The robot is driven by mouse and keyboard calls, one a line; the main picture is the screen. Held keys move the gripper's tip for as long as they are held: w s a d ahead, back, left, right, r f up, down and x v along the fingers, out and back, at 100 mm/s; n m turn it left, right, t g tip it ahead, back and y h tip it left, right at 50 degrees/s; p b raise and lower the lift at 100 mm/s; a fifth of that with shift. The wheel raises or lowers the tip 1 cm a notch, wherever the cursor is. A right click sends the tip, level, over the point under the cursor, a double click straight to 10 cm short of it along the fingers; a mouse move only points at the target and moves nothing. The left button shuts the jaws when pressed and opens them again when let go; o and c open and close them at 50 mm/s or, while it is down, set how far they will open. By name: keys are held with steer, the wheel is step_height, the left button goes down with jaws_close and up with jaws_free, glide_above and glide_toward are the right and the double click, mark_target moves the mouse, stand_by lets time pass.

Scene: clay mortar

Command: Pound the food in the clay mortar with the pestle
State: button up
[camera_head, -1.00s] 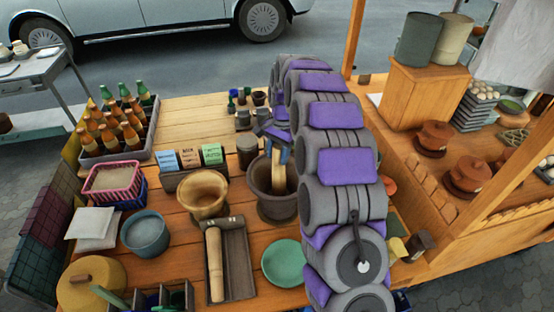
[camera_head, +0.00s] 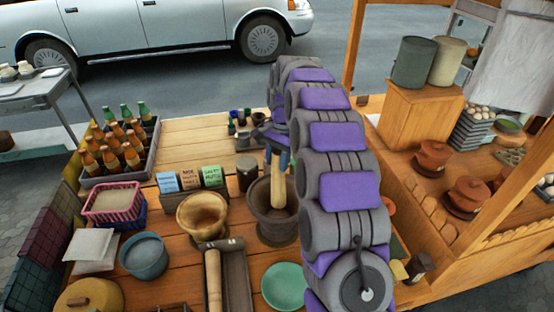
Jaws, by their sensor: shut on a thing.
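The dark clay mortar (camera_head: 266,231) stands on the wooden counter near the middle of the view. My gripper (camera_head: 277,153) is above it, shut on the upper part of a pale wooden pestle (camera_head: 278,187). The pestle is close to upright, with its lower end inside the mortar's mouth. The pestle's tip and any food in the mortar are hidden by the rim and the depth of the bowl. My arm comes in from the lower right.
A lighter wooden mortar (camera_head: 203,222) stands just left. A second pestle (camera_head: 213,281) lies in a dark tray (camera_head: 237,275) in front. A green plate (camera_head: 284,287) is near the front. Labelled boxes (camera_head: 190,178) and a dark jar (camera_head: 247,172) stand behind.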

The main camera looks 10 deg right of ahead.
mark_target(278, 170)
jaws_close()
step_height(278, 170, up, 7)
steer(key=m+p, duration=0.4)
steer(key=p, duration=0.3)
steer(key=shift+w+d+t, duration=0.1)
steer(key=shift+w+t, duration=0.05)
steer(key=shift+t, duration=0.15)
steer(key=shift+w+r+m+p, duration=0.1)
steer(key=shift+r+m+p, duration=0.45)
steer(key=shift+m, duration=0.35)
steer(key=shift+y, duration=0.3)
step_height(278, 170, down, 18)
steer(key=b, duration=0.9)
step_height(278, 170, up, 5)
steer(key=p, duration=0.2)
steer(key=shift+p, duration=0.3)
steer(key=shift+r, duration=0.25)
steer(key=shift+f, duration=0.15)
